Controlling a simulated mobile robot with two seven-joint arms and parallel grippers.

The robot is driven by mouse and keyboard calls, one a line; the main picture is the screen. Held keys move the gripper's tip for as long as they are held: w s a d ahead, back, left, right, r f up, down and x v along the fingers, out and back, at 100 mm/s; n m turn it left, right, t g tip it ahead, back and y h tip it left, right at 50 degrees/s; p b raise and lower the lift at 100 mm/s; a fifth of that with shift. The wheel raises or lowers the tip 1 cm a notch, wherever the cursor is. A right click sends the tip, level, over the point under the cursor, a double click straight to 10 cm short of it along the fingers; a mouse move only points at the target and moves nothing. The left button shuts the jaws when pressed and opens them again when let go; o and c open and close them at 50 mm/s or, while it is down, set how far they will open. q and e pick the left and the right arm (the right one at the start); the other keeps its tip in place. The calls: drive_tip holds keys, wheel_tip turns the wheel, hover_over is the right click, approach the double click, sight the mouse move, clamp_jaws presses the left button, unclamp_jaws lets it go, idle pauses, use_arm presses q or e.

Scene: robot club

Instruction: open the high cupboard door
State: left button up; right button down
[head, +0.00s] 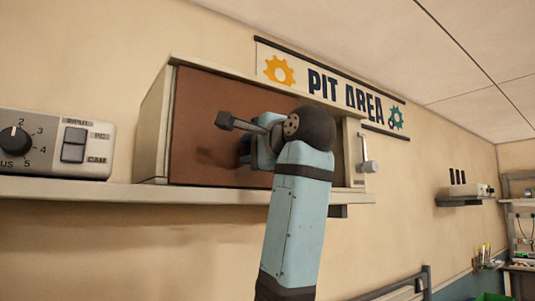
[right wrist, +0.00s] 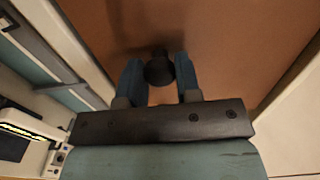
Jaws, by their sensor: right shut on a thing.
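The high cupboard (head: 155,130) is a cream box with a brown door (head: 205,100), standing on a wall shelf. The door looks flush with its frame; the right wrist view also shows its brown face (right wrist: 230,50). My right gripper (head: 246,150) is in front of the door, with my forearm hiding the door's right part. In the right wrist view the blue fingers are shut on a dark round knob (right wrist: 159,68) on the door. The knob is hidden in the head view. My left gripper is not in view.
A cream panel with a dial and a switch (head: 60,145) stands left of the cupboard on the shelf (head: 80,190). A "PIT AREA" sign (head: 335,85) hangs above.

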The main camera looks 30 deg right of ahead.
drive_tip(key=shift+s+a, duration=0.15)
drive_tip(key=shift+a, duration=1.5)
drive_tip(key=c, duration=0.8)
unclamp_jaws()
drive_tip(key=b, duration=0.7)
approach(228, 151)
drive_tip(key=s, duration=0.7)
drive_tip(key=shift+s+d+r, duration=0.1)
drive_tip(key=shift+s+d, duration=0.1)
drive_tip(key=shift+d, duration=0.05)
